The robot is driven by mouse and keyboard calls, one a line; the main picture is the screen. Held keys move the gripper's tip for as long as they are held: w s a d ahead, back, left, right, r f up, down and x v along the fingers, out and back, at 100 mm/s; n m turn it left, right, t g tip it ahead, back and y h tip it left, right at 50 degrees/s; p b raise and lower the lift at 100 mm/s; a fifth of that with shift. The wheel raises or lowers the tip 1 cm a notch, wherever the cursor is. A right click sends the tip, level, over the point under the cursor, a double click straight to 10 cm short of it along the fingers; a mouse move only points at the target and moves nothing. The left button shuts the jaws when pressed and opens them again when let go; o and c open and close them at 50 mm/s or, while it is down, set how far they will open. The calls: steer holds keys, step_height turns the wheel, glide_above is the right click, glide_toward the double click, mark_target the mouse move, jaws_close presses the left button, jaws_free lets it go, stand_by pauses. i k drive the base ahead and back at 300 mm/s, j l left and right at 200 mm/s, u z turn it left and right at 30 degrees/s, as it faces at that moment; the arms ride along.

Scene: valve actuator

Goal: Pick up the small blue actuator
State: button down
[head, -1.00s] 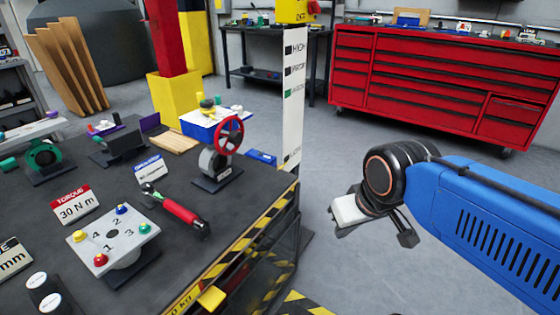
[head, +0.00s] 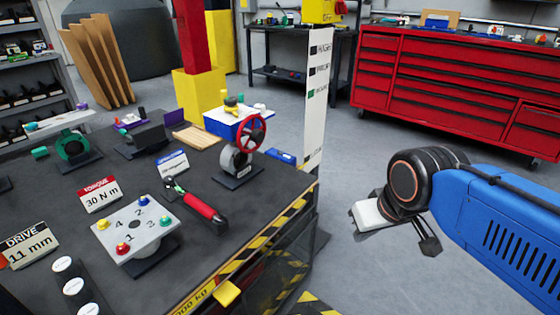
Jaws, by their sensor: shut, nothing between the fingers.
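A small blue block-shaped item (head: 281,156) lies at the far right corner of the dark workbench, behind the valve. A larger blue box with a white top and a yellow part (head: 238,122) stands farther left. I cannot tell for sure which is the actuator. A valve with a red handwheel (head: 250,135) stands in front of both. My gripper (head: 390,220) hangs over open floor to the right of the bench, well apart from these things. It is shut and empty, with a white piece on its left side. Its fingertips are hard to make out.
On the workbench (head: 225,200) are a red-handled wrench (head: 200,207), a plate with coloured knobs (head: 135,228), signs and a green ring-shaped part (head: 74,146). A white post (head: 316,100) rises behind the bench's right edge. A red tool cabinet (head: 440,85) stands behind open floor.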

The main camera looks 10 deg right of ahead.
mark_target(279, 155)
steer(key=u, duration=0.6)
steer(key=i+l+u, duration=0.1)
steer(key=l+u, duration=0.2)
steer(key=i+l+u, duration=0.1)
steer(key=l+u, duration=0.25)
steer(key=l, duration=0.15)
steer(key=l+u, duration=0.3)
steer(key=l, duration=0.9)
steer(key=l+u, duration=0.3)
steer(key=l, duration=1.8)
steer(key=k+l, duration=0.15)
steer(key=l, duration=1.7)
